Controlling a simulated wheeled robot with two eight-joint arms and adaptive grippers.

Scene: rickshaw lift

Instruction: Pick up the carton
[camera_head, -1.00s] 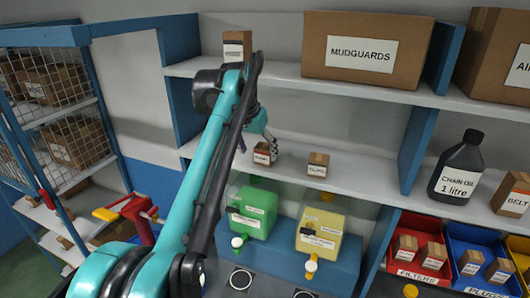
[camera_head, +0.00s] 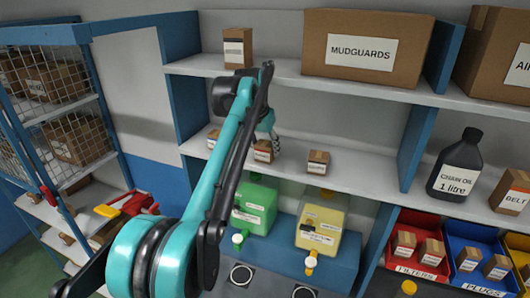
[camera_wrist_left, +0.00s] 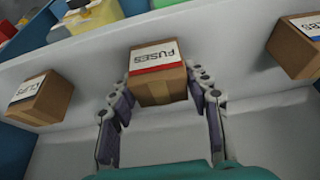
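A small brown carton labelled FUSES (camera_head: 263,152) stands on the middle shelf. It also shows at the centre of the left wrist view (camera_wrist_left: 158,88). My left gripper (camera_head: 274,140) is beside and partly over it in the head view. In the left wrist view my left gripper (camera_wrist_left: 159,82) has its two fingers spread, one along each side of the carton. Narrow gaps seem to show, though contact at the fingertips is hard to tell. The carton rests on the shelf. My right gripper is in neither view.
A similar carton (camera_head: 214,138) stands left of the FUSES one, and another (camera_head: 318,162) stands right. The upper shelf (camera_head: 285,75) holds a MUDGUARDS box (camera_head: 362,50). Green (camera_head: 255,208) and yellow (camera_head: 320,228) containers stand below. A black oil bottle (camera_head: 458,168) is at right.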

